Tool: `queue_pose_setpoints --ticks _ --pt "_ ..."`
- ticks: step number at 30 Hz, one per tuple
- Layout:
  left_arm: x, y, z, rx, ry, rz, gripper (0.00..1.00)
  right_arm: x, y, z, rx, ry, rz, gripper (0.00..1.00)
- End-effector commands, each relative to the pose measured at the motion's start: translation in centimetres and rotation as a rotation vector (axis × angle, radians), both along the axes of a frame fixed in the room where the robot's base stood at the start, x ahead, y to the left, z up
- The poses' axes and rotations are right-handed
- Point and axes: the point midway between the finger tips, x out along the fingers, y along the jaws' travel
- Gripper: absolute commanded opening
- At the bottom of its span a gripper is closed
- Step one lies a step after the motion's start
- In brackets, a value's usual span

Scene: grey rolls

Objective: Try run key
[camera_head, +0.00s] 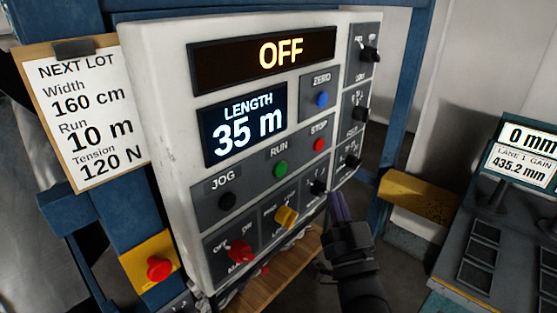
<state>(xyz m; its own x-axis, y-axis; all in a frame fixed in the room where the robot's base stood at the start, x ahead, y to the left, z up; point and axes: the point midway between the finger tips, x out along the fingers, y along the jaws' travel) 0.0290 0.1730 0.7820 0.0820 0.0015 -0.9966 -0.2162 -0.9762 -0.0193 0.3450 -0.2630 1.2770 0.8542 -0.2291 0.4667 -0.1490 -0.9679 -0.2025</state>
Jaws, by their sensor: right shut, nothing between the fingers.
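The control panel (170,110) is a white box with grey plates. Its top display (281,52) reads OFF, and the display below (243,123) reads LENGTH 35 m. The green button (280,169) sits under the label RUN. A black JOG button (227,201) is to its left and a red STOP button (318,144) to its right. Below are a red rotary handle (239,251), a yellow knob (286,217) and a black knob (318,187). My right gripper (338,207) is shut and empty, beside the panel's lower right, close to the black knob. My left gripper is not in view.
A blue ZERO button (322,99) and several black switches on the right edge are also on the panel. A clipboard (88,110) reads Width 160 cm, Run 10 m, Tension 120 N. A red button on a yellow box (150,262) is lower left. A second console (500,230) stands right.

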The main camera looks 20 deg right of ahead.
Motion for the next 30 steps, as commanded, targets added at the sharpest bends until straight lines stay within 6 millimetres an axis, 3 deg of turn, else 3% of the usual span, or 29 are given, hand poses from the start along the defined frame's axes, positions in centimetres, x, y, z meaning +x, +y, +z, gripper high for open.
queue_pose_setpoints --ticks 14,30 --pt "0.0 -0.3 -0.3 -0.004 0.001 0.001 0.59 0.5 0.2 0.3 -0.002 -0.012 -0.002 0.00" --pt "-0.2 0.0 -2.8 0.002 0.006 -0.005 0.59 7.1 3.0 0.2 -0.001 -0.011 -0.002 0.00"
